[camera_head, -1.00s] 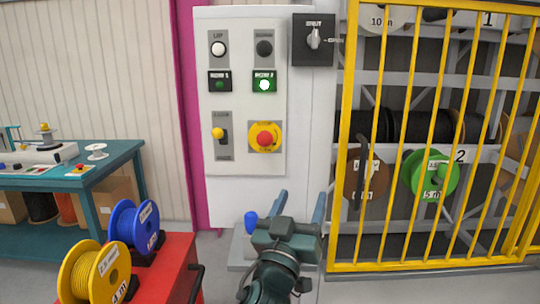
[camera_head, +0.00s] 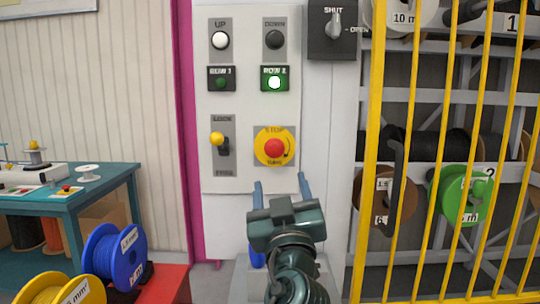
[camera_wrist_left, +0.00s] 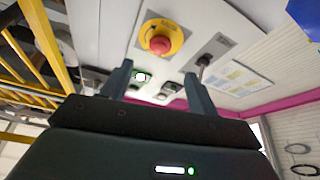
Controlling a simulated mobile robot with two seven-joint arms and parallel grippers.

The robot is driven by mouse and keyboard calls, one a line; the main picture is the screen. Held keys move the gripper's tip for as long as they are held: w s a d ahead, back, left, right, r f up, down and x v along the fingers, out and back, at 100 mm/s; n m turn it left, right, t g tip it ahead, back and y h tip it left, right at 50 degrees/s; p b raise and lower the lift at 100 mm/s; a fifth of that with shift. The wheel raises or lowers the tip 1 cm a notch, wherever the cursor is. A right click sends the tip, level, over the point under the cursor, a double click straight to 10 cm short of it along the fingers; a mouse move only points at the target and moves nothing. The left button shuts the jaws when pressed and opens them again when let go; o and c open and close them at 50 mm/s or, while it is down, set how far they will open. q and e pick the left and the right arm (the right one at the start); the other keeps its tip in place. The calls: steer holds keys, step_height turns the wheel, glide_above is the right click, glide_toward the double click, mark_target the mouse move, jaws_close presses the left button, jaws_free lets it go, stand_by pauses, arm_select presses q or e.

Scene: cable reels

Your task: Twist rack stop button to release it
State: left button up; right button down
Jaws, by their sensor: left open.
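The stop button (camera_head: 275,148) is a red mushroom head on a round yellow plate, on the white control panel (camera_head: 242,184). In the left wrist view the red button (camera_wrist_left: 160,44) shows beyond the fingertips, toward the top of the picture. My left gripper (camera_head: 282,186) is open and empty, its two blue fingers pointing up, just below the yellow plate in the head view. It also shows in the left wrist view (camera_wrist_left: 158,72). A gap remains between fingers and button; its depth is hard to judge. My right gripper is not in view.
A lever switch (camera_head: 219,142) with a yellow knob is left of the button. Lit ROW 2 (camera_head: 274,83) and the SHUT/OPEN rotary switch (camera_head: 335,25) are above. A yellow barred gate (camera_head: 375,120) with cable reels behind stands right. A red cart with reels is lower left.

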mark_target(275, 152)
arm_select(q)
steer(key=p+x, duration=0.1)
steer(key=x, duration=0.9)
steer(key=shift+p, duration=0.4)
steer(key=shift+w, duration=0.2)
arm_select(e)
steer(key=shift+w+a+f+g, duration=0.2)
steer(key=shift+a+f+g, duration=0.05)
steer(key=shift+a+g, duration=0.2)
arm_select(q)
steer(key=c, duration=1)
